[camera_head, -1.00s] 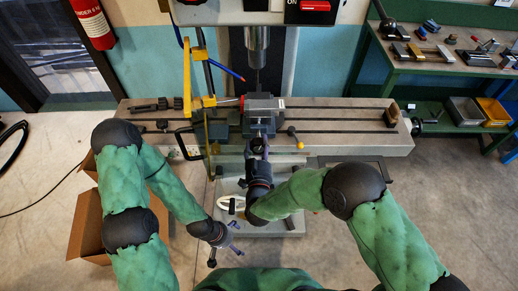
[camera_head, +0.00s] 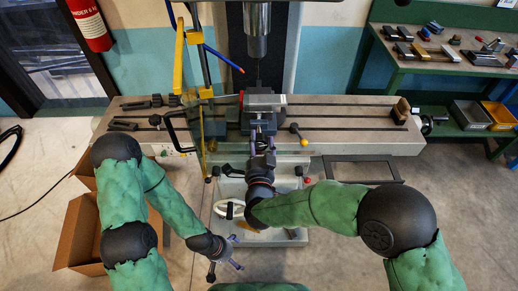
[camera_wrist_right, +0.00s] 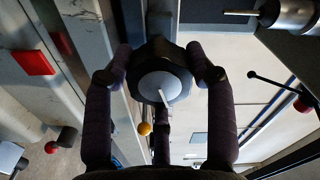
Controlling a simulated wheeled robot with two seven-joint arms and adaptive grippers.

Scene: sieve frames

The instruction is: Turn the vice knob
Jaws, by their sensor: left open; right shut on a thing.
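The grey vice (camera_head: 263,104) sits on the machine table below the drill spindle. Its dark round knob (camera_wrist_right: 160,62) with a pale grey end cap faces the right wrist camera. My right gripper (camera_head: 262,137) is at the front of the vice, its fingers on both sides of the knob and closed on it. In the head view the gripper mostly hides the knob. My left gripper (camera_head: 235,252) is open and empty, low and left of the vice, away from the table.
The long slotted machine table (camera_head: 345,122) holds small dark clamps (camera_head: 150,103) at left. A clear guard on a yellow post (camera_head: 179,60) stands left of the vice. A yellow-ball lever (camera_head: 294,128) is just right of it. A green workbench (camera_head: 440,60) stands at back right.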

